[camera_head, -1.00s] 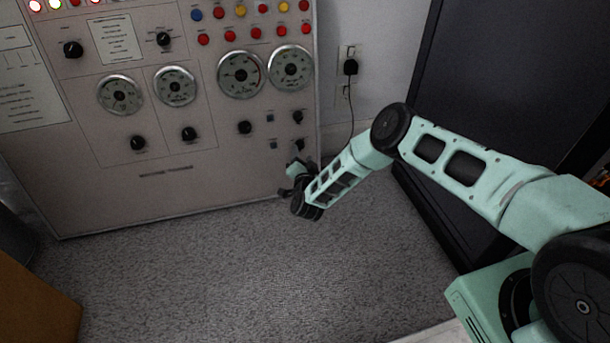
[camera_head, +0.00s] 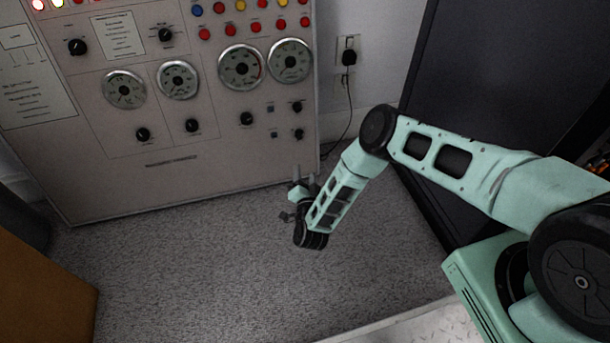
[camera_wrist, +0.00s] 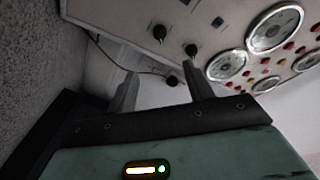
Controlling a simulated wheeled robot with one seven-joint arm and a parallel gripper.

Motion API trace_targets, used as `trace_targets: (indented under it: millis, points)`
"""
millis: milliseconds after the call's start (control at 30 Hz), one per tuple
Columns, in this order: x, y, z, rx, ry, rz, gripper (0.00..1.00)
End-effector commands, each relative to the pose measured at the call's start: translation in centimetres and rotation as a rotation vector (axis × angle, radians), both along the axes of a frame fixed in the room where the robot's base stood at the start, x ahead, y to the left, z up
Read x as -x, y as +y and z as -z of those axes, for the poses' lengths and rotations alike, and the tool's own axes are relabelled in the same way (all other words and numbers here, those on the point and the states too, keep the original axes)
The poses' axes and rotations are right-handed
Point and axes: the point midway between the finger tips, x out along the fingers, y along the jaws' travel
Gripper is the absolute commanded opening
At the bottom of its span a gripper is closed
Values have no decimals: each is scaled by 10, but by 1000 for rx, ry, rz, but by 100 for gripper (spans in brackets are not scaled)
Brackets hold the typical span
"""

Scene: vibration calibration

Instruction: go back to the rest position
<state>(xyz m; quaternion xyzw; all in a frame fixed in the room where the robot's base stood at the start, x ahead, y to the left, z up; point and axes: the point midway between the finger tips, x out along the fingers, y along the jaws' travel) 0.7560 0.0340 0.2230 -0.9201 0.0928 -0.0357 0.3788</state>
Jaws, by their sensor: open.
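My gripper (camera_head: 304,176) is in front of the lower right part of the grey control panel (camera_head: 200,180) in the head view, above the carpet. In the wrist view its two fingers (camera_wrist: 162,92) stand apart with nothing between them. The panel fills the top of the wrist view, with black knobs (camera_wrist: 190,50) and round dials (camera_wrist: 274,28) beyond the fingers. A gap shows between the fingers and the panel. The two lowest right knobs (camera_head: 298,134) on the panel are clear of my gripper.
A dark cabinet (camera_head: 500,80) stands on the right, close to my arm. A wall outlet with a black plug (camera_head: 349,57) and hanging cord is behind. A brown box-like thing (camera_head: 45,290) is at lower left. The carpet (camera_head: 200,270) in the middle is free.

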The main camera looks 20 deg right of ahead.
Motion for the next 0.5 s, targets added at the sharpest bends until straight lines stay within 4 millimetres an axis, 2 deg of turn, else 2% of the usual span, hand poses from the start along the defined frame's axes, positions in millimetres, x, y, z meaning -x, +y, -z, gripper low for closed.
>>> trace_targets:
  millis: [333, 433, 500]
  points:
    - [-4, 4, -5, -1, 5, -13, 52]
    - [-19, 19, -22, -4, 32, -70, 52]
    - [-32, 39, -41, -3, 69, -142, 52]
